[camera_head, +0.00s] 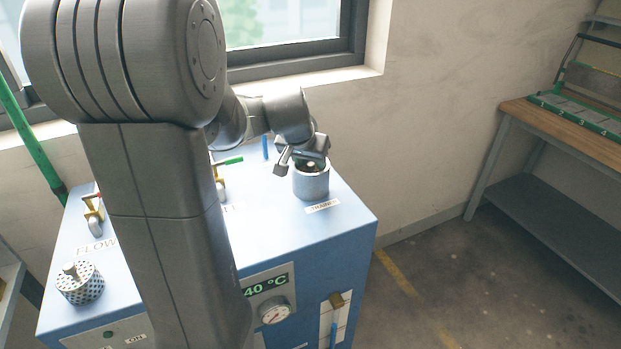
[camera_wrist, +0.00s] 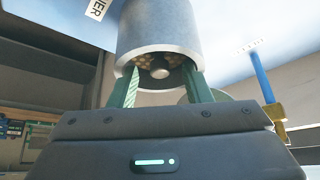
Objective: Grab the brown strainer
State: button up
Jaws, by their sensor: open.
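The brown strainer (camera_wrist: 145,62) shows in the wrist view as a brown, dotted surface with a round grey knob. It sits inside a grey cylindrical holder (camera_wrist: 158,25), so most of it is hidden. In the head view the holder (camera_head: 311,185) stands on the blue machine beside a partly covered label. My gripper (camera_head: 306,160) is over the holder's mouth. In the wrist view my gripper (camera_wrist: 160,82) is open, its green fingers at the mouth on either side of the knob. I cannot tell whether they touch it.
A silvery perforated strainer (camera_head: 80,285) stands on the left of the blue machine (camera_head: 300,235). A blue rod (camera_head: 265,147) stands near the holder. A workbench (camera_head: 560,128) is at right.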

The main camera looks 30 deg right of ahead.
jog(key=shift+d+f, duration=0.1)
jog(key=shift+f, duration=0.2)
jog(key=shift+c, duration=0.3)
grip_shut()
